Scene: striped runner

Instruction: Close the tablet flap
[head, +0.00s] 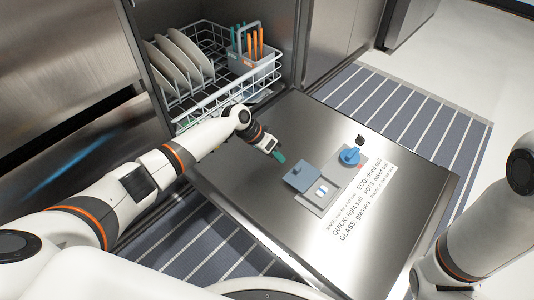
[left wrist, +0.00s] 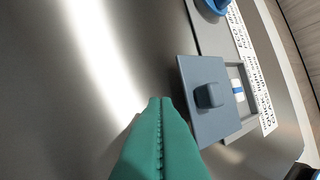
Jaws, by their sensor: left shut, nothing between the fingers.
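The tablet flap (head: 299,177) is a blue-grey square plate with a raised grip, on the dispenser of the lowered dishwasher door. It sits off to one side of the compartment (head: 334,186), so a white and blue tablet (head: 322,190) shows. The left wrist view shows the flap (left wrist: 195,75) and the uncovered tablet (left wrist: 238,91) beside it. My left gripper (head: 281,157), with green fingertips, is shut and empty just above the door, close to the flap's far-left side and apparently apart from it. The fingertips (left wrist: 160,102) show left of the flap in the wrist view. My right gripper is out of view.
The steel door (head: 245,190) carries a blue round cap (head: 350,156), a small black mark (head: 360,140) and a printed label (head: 362,205). The rack (head: 215,92) behind holds plates and a grey cutlery basket (head: 262,66). A striped runner (head: 420,120) lies on the floor.

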